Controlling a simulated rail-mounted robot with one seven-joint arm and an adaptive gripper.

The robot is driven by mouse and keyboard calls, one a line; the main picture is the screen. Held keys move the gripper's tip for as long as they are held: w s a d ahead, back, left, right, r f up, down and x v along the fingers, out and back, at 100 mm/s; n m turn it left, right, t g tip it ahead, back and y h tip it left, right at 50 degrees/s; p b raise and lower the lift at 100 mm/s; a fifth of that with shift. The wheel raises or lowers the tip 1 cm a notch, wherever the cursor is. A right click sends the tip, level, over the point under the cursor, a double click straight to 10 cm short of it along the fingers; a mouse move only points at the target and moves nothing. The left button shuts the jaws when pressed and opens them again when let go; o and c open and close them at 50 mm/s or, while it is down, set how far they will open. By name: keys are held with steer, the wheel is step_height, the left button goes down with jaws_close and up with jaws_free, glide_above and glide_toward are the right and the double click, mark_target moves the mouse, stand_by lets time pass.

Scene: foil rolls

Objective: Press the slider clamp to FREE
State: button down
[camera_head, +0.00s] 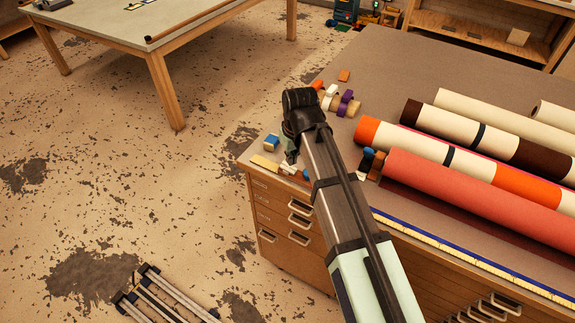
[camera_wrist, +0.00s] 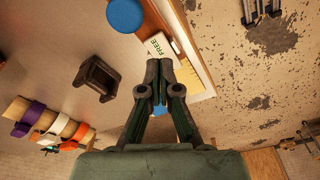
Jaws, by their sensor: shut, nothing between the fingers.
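A white plate lettered FREE (camera_wrist: 157,47) lies near the table edge in the wrist view, just beyond my fingertips. A round blue disc (camera_wrist: 125,15) shows beyond it at the top, cut by the frame; I cannot tell if it is part of the slider clamp. In the head view a small blue piece (camera_head: 306,174) sits beside my arm. My gripper (camera_wrist: 160,64) is shut and empty, pointing down over the table corner; I cannot tell whether it touches anything. In the head view my gripper (camera_head: 290,155) is partly hidden by my arm.
A yellow strip (camera_wrist: 190,81) lies near the table edge. A dark brown bracket (camera_wrist: 97,78) stands left of my fingers. A blue block (camera_head: 271,141) sits near the corner. Large rolls (camera_head: 470,190) and banded small rolls (camera_wrist: 45,122) lie on the table.

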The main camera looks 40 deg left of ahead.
mark_target(292, 169)
steer(key=shift+r+p, duration=1.25)
steer(key=shift+r, duration=0.9)
